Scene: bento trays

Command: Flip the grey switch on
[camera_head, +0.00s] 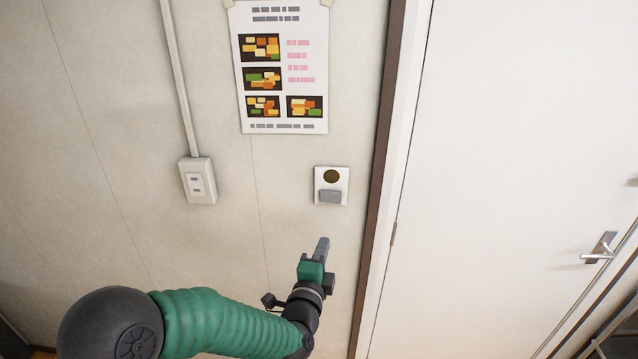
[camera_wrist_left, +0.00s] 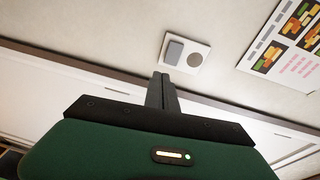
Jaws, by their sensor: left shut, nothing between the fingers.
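The plate is on the wall just left of the brown door frame. My left gripper (camera_head: 322,243) is shut and empty, below the switch and apart from it in the head view. In the left wrist view the grey switch (camera_wrist_left: 175,52) shows just beyond the shut fingertips (camera_wrist_left: 161,76); I cannot tell the exact gap. My right gripper is not in view.
A white outlet box (camera_head: 197,180) with a conduit (camera_head: 178,75) is on the wall to the left. A bento poster (camera_head: 312,105) hangs above the switch. A white door (camera_head: 500,150) with a metal handle (camera_head: 600,249) is at the right. The wall around the switch is clear.

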